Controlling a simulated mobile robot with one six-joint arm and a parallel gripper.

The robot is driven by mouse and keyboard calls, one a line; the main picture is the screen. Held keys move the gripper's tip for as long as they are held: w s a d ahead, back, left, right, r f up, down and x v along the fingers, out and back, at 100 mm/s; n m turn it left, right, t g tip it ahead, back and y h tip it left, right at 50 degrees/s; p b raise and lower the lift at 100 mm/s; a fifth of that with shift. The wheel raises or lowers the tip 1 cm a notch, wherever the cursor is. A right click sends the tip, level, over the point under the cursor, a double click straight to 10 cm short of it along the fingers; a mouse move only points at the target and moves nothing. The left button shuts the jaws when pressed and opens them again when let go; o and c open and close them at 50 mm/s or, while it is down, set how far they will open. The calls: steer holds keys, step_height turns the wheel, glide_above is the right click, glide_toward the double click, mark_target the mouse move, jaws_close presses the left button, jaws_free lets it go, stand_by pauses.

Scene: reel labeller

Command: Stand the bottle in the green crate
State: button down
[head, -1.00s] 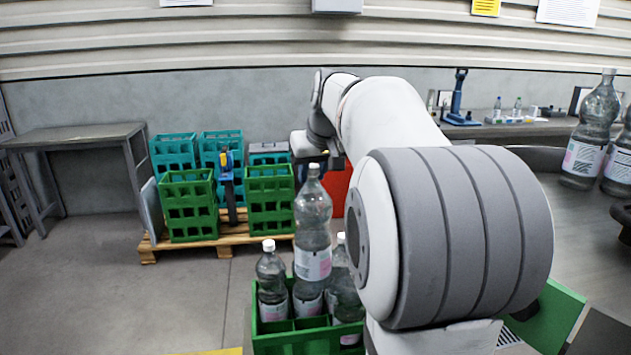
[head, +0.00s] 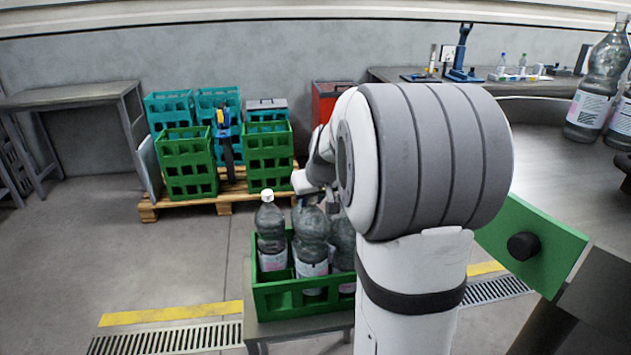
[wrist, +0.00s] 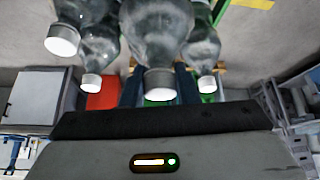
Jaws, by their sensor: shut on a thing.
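The green crate (head: 312,298) stands low in the head view on a small stand. The bottle (head: 311,248) is clear with a pale label; it is upright, its lower part inside the crate in the middle. My gripper (head: 328,198) is above it, partly hidden by my arm, shut on the bottle's neck. In the wrist view the bottle (wrist: 158,35) has its white cap between the dark fingers of my gripper (wrist: 160,86). Whether its base touches the crate floor is hidden.
A bottle with a white cap (head: 270,240) stands left of the held one in the crate, and another (head: 343,245) stands right, partly behind my arm. Stacked crates (head: 188,165) sit on a pallet behind. Large bottles (head: 592,95) stand on the right table.

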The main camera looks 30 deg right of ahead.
mark_target(314, 210)
steer(key=shift+f+b, duration=0.3)
steer(key=shift+f, duration=2.15)
steer(key=c, duration=1.1)
jaws_free()
steer(key=shift+f, duration=0.15)
